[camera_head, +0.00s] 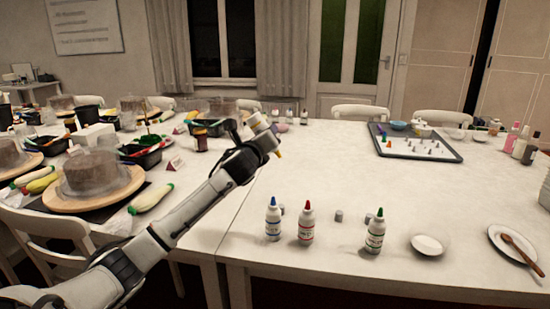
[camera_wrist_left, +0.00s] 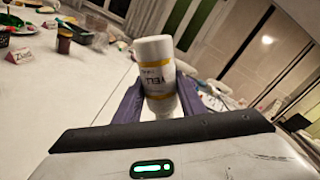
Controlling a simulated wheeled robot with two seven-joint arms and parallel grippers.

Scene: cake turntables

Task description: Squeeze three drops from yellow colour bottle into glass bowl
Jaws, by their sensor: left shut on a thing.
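My left gripper (camera_head: 262,138) is shut on the white yellow-colour bottle (camera_head: 254,121) above the table. The bottle is tilted with its yellow nozzle pointing down and to the right. In the left wrist view, the bottle (camera_wrist_left: 153,52) stands between the purple-grey fingers (camera_wrist_left: 156,100) with part of its yellow-banded label readable. No drop shows at the nozzle. A pale shallow round dish (camera_head: 429,245) lies at the front right, away from the gripper; I cannot tell whether it is the glass bowl. A clear bowl (camera_head: 456,133) stands at the far right. My right gripper is out of view.
Blue-tipped (camera_head: 273,220), red-tipped (camera_head: 306,223) and green-tipped (camera_head: 375,233) bottles stand near the front, with small grey caps beside them. A tray (camera_head: 455,157) holds small pieces. Cake turntables (camera_head: 68,203) crowd the left. The table's middle is clear.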

